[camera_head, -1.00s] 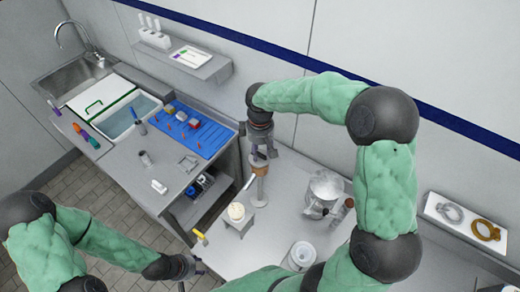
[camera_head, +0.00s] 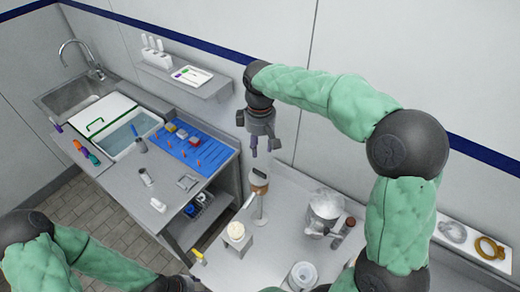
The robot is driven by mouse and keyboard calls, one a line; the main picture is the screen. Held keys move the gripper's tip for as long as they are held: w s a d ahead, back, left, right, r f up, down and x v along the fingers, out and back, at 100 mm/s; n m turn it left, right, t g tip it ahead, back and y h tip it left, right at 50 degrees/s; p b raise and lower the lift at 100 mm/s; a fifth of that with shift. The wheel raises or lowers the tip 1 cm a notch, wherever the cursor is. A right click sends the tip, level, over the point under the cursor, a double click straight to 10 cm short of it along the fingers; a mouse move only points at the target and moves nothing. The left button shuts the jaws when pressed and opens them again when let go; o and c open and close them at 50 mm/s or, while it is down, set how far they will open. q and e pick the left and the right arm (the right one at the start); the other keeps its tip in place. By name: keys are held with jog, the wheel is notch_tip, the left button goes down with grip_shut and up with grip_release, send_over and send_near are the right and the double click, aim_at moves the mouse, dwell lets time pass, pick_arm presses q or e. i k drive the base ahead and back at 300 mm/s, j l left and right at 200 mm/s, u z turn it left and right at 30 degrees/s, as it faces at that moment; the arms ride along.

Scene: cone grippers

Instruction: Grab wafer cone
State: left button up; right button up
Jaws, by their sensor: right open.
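A small brown piece that looks like the wafer cone (camera_head: 259,181) sits at the top of a slim pale stand on the grey counter (camera_head: 285,225). My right gripper (camera_head: 263,151) hangs just above it, fingers pointing down. Its jaws are open and empty, with a small gap visible between the fingertips and the brown piece. My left gripper (camera_head: 180,284) shows only in part at the bottom edge; its fingertips are cut off.
A pale round-topped item (camera_head: 236,231) stands in a grey block front left of the stand. A shiny metal container (camera_head: 324,207) and a white tub (camera_head: 302,274) are to the right. A lower side counter with a blue mat (camera_head: 205,150) lies left.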

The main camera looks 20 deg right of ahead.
aim_at(236, 230)
jog(key=k+j, duration=0.65)
jog(key=k, duration=0.25)
